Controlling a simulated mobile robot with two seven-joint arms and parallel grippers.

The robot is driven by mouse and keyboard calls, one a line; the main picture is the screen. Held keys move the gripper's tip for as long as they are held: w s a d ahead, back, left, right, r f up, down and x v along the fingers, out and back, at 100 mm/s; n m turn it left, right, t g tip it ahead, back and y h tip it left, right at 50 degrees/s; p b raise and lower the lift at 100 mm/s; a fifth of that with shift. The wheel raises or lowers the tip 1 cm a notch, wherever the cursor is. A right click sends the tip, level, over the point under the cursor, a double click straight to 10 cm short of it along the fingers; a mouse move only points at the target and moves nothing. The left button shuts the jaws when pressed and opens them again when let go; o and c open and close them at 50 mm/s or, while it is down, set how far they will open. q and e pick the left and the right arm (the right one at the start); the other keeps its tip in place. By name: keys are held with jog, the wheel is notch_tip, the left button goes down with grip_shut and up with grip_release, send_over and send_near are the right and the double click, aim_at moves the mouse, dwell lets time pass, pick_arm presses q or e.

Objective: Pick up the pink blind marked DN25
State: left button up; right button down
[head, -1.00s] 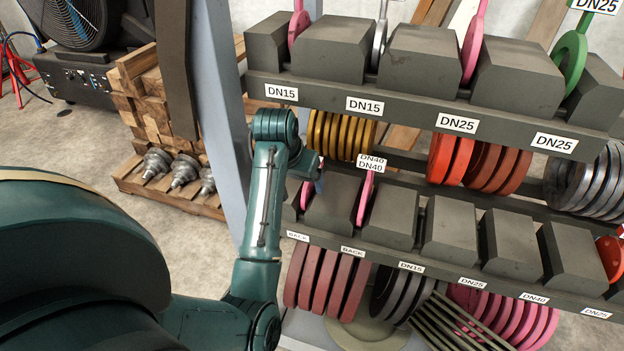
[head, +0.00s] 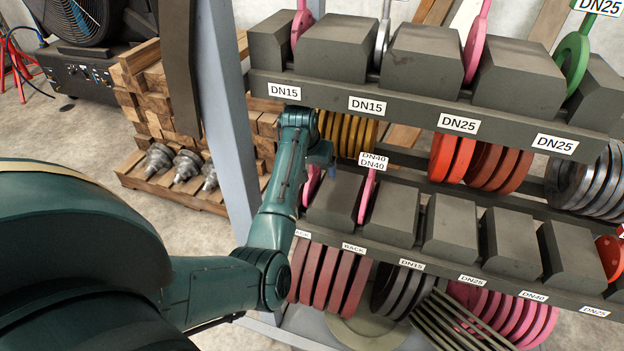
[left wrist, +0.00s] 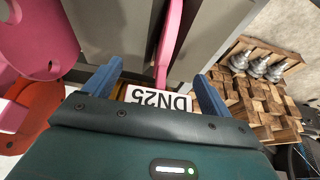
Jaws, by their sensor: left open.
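The pink blind marked DN25 (left wrist: 167,45) stands edge-on in a slot between grey blocks in the left wrist view. Its DN25 tag (left wrist: 158,100) shows upside down there. My left gripper (left wrist: 158,72) is open, with one blue finger on each side of the blind's narrow pink handle. I cannot tell whether a finger touches it. In the head view, my left gripper (head: 323,158) is at the left end of the lower block row, just above a pink blind (head: 311,186) that it partly hides; the tag is hidden there. My right gripper is not in view.
Another pink blind (head: 367,195) with DN40 tags stands one slot to the right; grey blocks (head: 389,212) continue beyond it. The upper shelf rail (head: 410,110) runs above my gripper. A grey rack post (head: 226,120) stands left of my forearm.

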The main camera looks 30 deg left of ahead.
pick_arm(q)
jog(key=shift+c, duration=0.5)
jog(key=c, duration=1.7)
jog(key=shift+w+r, duration=0.1)
jog(key=shift+r, duration=0.1)
